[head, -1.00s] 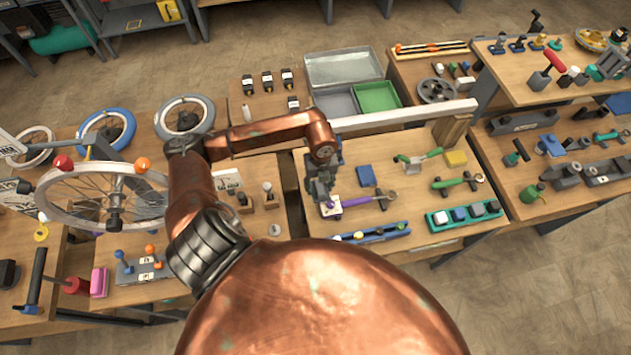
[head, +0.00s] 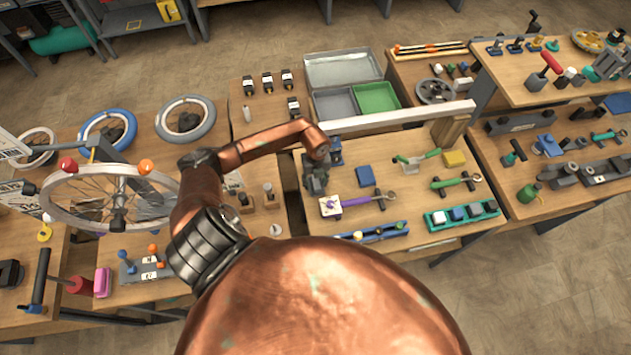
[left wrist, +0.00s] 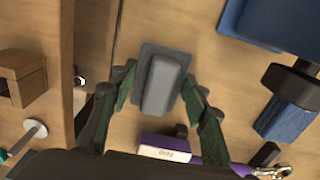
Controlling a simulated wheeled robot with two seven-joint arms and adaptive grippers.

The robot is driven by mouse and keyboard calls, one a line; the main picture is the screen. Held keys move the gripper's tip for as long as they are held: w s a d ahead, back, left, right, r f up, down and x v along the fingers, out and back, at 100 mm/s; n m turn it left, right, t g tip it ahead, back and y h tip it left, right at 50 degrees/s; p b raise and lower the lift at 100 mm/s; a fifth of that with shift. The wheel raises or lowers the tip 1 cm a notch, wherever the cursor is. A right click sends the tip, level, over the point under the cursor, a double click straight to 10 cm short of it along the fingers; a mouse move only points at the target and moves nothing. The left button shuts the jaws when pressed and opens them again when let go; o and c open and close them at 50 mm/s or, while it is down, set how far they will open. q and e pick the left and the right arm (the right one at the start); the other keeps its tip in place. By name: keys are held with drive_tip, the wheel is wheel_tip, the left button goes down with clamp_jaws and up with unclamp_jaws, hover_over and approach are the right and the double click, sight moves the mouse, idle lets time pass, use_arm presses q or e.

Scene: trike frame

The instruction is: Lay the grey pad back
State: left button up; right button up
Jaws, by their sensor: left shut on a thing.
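The grey pad (left wrist: 162,84), a light block on a darker flat plate, shows in the left wrist view between my left gripper's fingers (left wrist: 160,95). The gripper is shut on it. I cannot tell whether the pad touches the wooden table under it. In the head view my left gripper (head: 317,184) points down over the left part of the middle table, and the pad is hidden or too small to make out there. My right gripper is not in view.
A purple-handled tool (head: 358,201) with a white label lies close by. A rail tray (head: 375,234) is at the front edge. Wooden blocks with pins (head: 269,195) stand left, across a gap between tables.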

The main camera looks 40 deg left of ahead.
sight(316, 181)
use_arm(q)
drive_tip(key=shift+f, duration=0.1)
drive_tip(key=o, duration=0.7)
drive_tip(key=shift+f, duration=0.1)
drive_tip(key=shift+c, duration=0.2)
drive_tip(key=o, duration=0.4)
drive_tip(key=shift+o, duration=0.2)
drive_tip(key=shift+r, duration=0.65)
wheel_tip(316, 181, up, 11)
drive_tip(key=b, duration=0.1)
drive_tip(key=shift+r, duration=0.1)
